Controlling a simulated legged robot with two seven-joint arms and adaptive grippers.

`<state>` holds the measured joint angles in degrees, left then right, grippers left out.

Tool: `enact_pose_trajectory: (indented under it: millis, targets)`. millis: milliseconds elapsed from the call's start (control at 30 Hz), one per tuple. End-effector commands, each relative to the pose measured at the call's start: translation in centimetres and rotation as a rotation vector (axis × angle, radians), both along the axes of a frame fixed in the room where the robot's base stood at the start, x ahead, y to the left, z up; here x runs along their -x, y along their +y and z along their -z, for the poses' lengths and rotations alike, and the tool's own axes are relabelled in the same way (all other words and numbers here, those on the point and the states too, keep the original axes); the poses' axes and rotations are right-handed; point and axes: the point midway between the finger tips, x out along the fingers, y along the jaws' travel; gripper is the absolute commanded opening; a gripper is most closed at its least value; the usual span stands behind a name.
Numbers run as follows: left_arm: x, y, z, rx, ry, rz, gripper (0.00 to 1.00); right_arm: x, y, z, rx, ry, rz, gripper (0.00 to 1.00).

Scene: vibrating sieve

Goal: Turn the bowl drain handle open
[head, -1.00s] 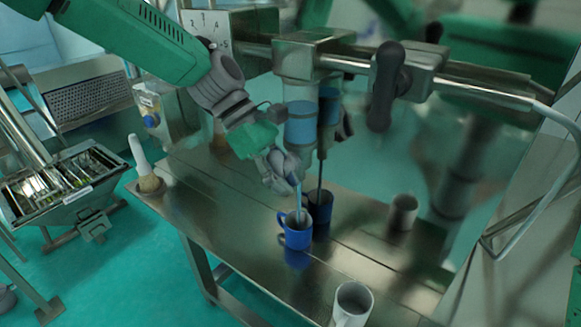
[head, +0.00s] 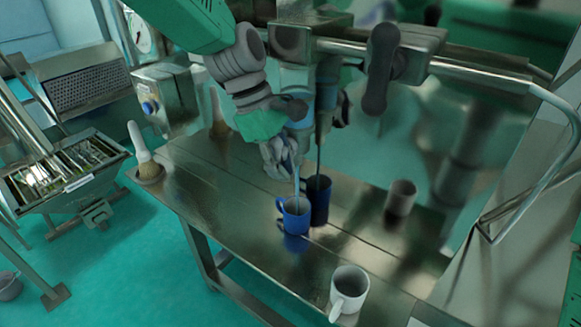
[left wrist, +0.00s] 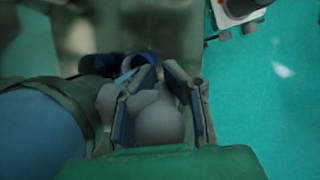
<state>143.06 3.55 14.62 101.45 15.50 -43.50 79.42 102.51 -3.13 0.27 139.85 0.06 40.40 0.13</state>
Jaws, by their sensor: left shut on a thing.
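My left gripper (head: 280,155) reaches down in front of the bowl under the metal rig. In the left wrist view its fingers (left wrist: 160,105) are closed around a grey rounded drain handle (left wrist: 158,128). In the head view the handle is hidden by the gripper and arm. A thin pale blue stream (head: 296,178) falls from the outlet into a blue mug (head: 295,214) standing upright on the table. The bowl itself is mostly hidden behind my arm in the head view. My right gripper is not in view.
The metal table (head: 240,215) also holds a white mug (head: 349,289) near its front edge and a brush (head: 147,160) at the left. Darker copies behind look like reflections. A sieve machine (head: 65,170) stands left.

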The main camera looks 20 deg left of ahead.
Motion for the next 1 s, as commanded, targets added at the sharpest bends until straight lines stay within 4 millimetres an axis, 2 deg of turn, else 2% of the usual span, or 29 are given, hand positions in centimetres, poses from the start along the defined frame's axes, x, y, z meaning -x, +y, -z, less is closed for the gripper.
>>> enact_pose_trajectory:
  millis: [67,100,167,200,733,1000]
  targets:
    - [-0.4,0.7,0.0,-0.008,-0.009,-0.006,0.00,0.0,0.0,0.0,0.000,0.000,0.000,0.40]
    - [-0.4,0.7,0.0,-0.008,-0.009,-0.006,0.14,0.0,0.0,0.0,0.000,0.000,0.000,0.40]
    - [-0.4,0.7,0.0,-0.008,-0.009,-0.006,0.35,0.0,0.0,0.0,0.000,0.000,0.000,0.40]
    - [-0.3,0.6,0.0,-0.007,-0.008,-0.006,0.40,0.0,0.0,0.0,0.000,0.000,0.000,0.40]
    - [0.0,-0.7,-0.1,0.000,0.001,-0.004,0.40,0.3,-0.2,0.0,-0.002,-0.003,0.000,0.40]
    - [0.1,-0.6,-0.2,0.158,0.058,-0.007,0.40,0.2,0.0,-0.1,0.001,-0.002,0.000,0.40]
